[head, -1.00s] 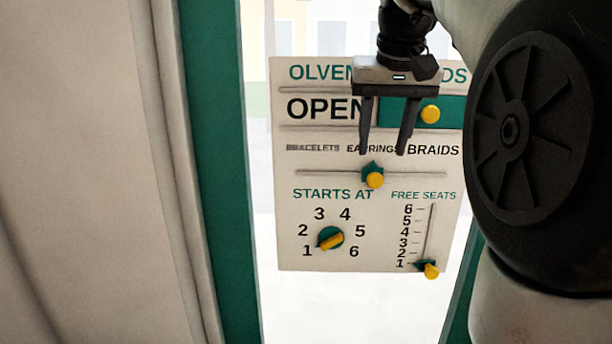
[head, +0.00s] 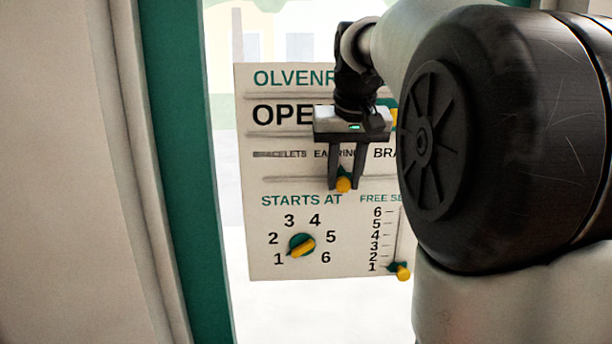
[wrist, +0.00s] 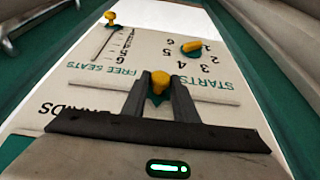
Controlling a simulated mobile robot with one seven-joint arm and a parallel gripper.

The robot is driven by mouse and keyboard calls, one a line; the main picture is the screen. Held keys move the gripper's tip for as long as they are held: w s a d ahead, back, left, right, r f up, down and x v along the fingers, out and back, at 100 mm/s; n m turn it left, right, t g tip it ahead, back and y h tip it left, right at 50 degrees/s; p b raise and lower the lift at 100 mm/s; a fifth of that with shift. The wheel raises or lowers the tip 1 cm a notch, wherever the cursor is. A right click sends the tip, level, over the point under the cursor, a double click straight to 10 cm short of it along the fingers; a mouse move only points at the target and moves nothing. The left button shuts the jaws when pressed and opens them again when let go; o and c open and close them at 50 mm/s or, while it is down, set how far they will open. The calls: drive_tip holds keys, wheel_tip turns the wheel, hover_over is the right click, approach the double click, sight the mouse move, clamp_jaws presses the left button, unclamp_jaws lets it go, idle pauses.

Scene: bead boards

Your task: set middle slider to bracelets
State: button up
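The middle slider's yellow knob (head: 343,185) with its green backing sits on a horizontal track (head: 290,178), below the EARRINGS label, which my fingers partly cover. The BRACELETS label (head: 279,154) is to its left, in smaller grey print. My gripper (head: 345,180) reaches down from above, with one finger on each side of the knob. The fingers look closed in against it. In the wrist view, the knob (wrist: 160,79) shows between the two fingertips (wrist: 160,92).
The white board (head: 250,220) also carries a round STARTS AT dial (head: 302,245) pointing toward 1 and a vertical FREE SEATS slider (head: 402,271) at 1. My arm hides the board's right side. A green post (head: 180,170) stands to the left.

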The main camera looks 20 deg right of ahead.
clamp_jaws()
drive_tip(key=w+a+p, duration=0.1)
drive_tip(key=a, duration=0.3)
drive_tip(key=w+a, duration=0.1)
drive_tip(key=a, duration=0.3)
drive_tip(key=w+a+p, duration=0.1)
drive_tip(key=a, duration=0.3)
drive_tip(key=shift+w+a+p, duration=0.2)
drive_tip(key=shift+w+p, duration=0.1)
drive_tip(key=shift+p, duration=0.05)
drive_tip(key=o, duration=0.8)
unclamp_jaws()
drive_tip(key=shift+a, duration=0.15)
drive_tip(key=shift+c, duration=0.2)
drive_tip(key=shift+r, duration=0.1)
drive_tip(key=p+v, duration=0.2)
drive_tip(key=v, duration=1.5)
drive_tip(key=shift+s+p, duration=0.2)
drive_tip(key=shift+p, duration=0.2)
